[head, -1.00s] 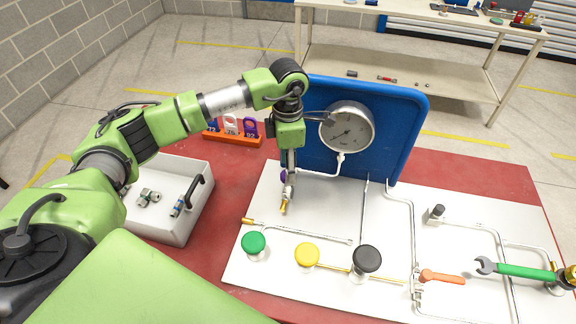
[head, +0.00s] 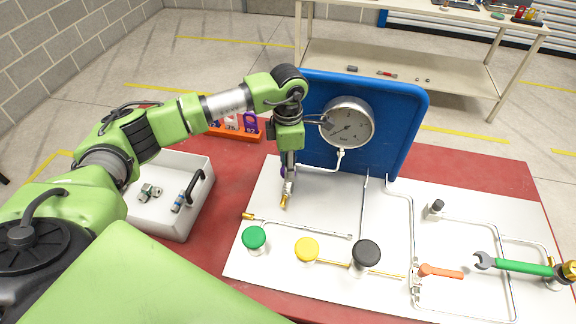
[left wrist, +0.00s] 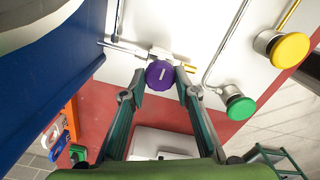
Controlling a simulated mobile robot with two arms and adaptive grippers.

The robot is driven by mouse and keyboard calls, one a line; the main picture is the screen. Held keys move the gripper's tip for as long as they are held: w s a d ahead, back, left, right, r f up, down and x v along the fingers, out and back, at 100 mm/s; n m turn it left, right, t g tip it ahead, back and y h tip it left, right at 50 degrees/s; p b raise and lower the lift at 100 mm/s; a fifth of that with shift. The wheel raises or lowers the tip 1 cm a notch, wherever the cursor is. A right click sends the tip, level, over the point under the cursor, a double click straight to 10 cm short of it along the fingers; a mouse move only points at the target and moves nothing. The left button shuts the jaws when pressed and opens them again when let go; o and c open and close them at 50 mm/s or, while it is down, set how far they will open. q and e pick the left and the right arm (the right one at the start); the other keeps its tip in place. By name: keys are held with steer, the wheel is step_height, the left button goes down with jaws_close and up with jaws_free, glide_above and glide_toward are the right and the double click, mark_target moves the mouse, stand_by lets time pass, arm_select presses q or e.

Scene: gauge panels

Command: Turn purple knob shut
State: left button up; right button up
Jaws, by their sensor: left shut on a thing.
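The purple knob (left wrist: 159,75) sits on a small valve body on the white panel (left wrist: 190,50), with a white mark on its face. My left gripper (left wrist: 159,76) is shut on it, one finger on each side in the left wrist view. In the head view my left gripper (head: 287,178) reaches down below the gauge, and only a sliver of the purple knob (head: 283,172) shows beside it. The round gauge (head: 346,123) is on the blue upright board (head: 400,105); its needle is too small to read. My right gripper is not in view.
Green (head: 254,237), yellow (head: 307,249) and black (head: 367,254) knobs stand nearer on the panel. An orange lever (head: 440,272) and a green-handled wrench (head: 525,269) are at right. A grey tray (head: 206,205) with fittings stands at left, an orange tag rack (head: 240,134) behind it.

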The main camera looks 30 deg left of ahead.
arm_select(q)
steer(key=shift+f+m+b, duration=0.15)
steer(key=shift+m+b, duration=0.25)
steer(key=shift+b, duration=0.15)
steer(key=m+b, duration=0.5)
steer(key=b, duration=0.1)
steer(key=shift+f+m+b, duration=0.1)
steer(key=shift+m+b, duration=0.2)
steer(key=shift+m, duration=0.1)
steer(key=m+b, duration=0.4)
steer(key=m, duration=0.1)
steer(key=shift+m, duration=0.3)
steer(key=m+b, duration=0.2)
steer(key=m, duration=0.1)
steer(key=shift+m, duration=0.3)
steer(key=m+b, duration=0.2)
steer(key=m, duration=0.1)
steer(key=shift+r+m, duration=0.2)
steer(key=shift+m, duration=0.1)
steer(key=m+b, duration=0.1)
steer(key=m, duration=0.2)
steer(key=shift+r+m+b, duration=0.1)
steer(key=shift+m+b, duration=0.3)
steer(key=shift+m, duration=1.7)
